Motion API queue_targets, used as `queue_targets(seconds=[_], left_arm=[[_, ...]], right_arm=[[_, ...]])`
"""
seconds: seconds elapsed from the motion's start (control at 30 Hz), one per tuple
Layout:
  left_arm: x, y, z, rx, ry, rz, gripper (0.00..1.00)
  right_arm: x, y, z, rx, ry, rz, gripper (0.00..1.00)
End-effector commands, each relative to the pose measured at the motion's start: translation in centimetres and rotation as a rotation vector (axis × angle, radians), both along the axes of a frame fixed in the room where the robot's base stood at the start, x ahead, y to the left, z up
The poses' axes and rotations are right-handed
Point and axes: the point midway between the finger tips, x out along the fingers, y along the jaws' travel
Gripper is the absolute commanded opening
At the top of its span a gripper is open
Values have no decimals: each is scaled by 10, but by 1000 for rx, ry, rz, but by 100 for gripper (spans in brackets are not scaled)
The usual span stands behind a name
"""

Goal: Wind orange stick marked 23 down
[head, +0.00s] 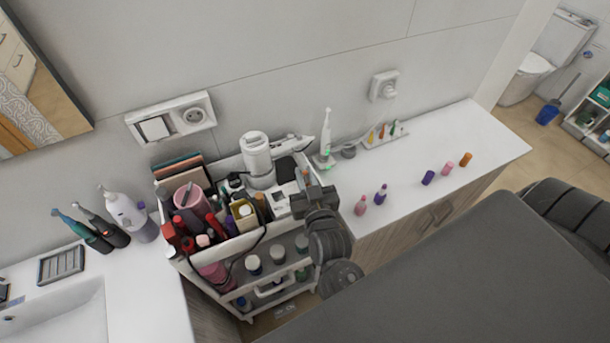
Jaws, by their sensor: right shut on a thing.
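My right gripper (306,184) is above the right end of the cart's top, seen from above and behind. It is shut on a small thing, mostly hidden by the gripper. A bit of orange (306,173) shows at its fingertips, which fits the orange stick. Its mark 23 cannot be read, and I cannot tell how far the stick is wound out. An orange piece (466,159) stands on the white counter to the right. My left gripper is not in view.
The cart (228,243) is crowded with cosmetics. On the counter (490,135) stand a pink bottle (361,205), a purple bottle (381,194), a purple piece (428,177) and a pink piece (447,167). A toothbrush (326,138) and a small rack (385,136) are by the wall.

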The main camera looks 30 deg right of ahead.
Motion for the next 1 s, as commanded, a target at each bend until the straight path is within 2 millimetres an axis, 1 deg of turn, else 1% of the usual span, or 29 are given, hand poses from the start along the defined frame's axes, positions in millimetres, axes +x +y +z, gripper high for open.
queue_targets(seconds=[0.83,0.87,0.9,1.0], left_arm=[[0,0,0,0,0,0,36],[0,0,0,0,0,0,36],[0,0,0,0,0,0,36],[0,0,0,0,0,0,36]], right_arm=[[0,0,0,1,0,-12,0],[0,0,0,1,-1,-12,19],[0,0,0,1,0,-12,24],[0,0,0,1,0,-12,36]])
